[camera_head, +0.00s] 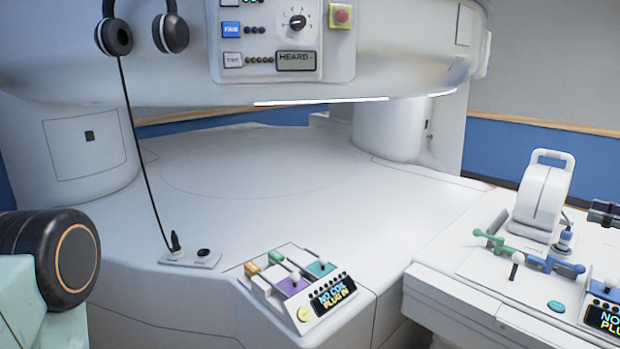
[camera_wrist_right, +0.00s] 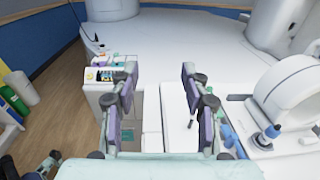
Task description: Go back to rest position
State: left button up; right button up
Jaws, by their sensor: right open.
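My right gripper (camera_wrist_right: 160,76) shows in the right wrist view with its two fingers wide apart. Nothing is between the fingers; the white machine and its side unit show beyond them. In the head view only a small dark piece at the right edge, beside the side unit, may be part of this gripper. A black joint with an orange ring and a pale green link of my own arm fill the lower left of the head view. My left gripper does not show clearly in either view.
The white open magnet's table (camera_head: 260,190) is broad and bare. A control panel (camera_head: 315,290) with coloured plugs sits on its front corner. Headphones (camera_head: 140,35) hang above on a cable. A side unit (camera_head: 470,270) holds a white handled coil (camera_head: 540,195) and green and blue parts.

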jog(key=w+a+f+n+g+h, duration=0.2)
jog(key=w+f+h, duration=0.1)
jog(key=f, duration=0.4)
jog(key=w+a+f+n+g+h, duration=0.1)
jog(key=w+a+f+n+h, duration=0.2)
jog(key=f, duration=0.4)
jog(key=s+a+f+n+g+h+b, duration=0.35)
jog(key=a+f+n, duration=0.55)
jog(key=a+f, duration=0.5)
jog(key=s+a+f+n+g+b, duration=0.1)
jog(key=s+a+f+n+g, duration=0.1)
jog(key=s+a+f+n, duration=0.5)
jog(key=s+a+f+n+g+b, duration=0.1)
jog(key=s+a+f+n, duration=0.1)
jog(key=s+a+f, duration=0.55)
jog(key=s+a+f+n+g+b, duration=0.1)
jog(key=s+a+f+n+g, duration=0.1)
jog(key=s, duration=0.9)
jog(key=s+a+f+n+g+b, duration=0.1)
jog(key=s+f+n+g, duration=0.1)
jog(key=s, duration=0.9)
jog(key=shift+a+f+n+g, duration=0.4)
jog(key=shift+f+n, duration=0.1)
jog(key=shift+f, duration=0.3)
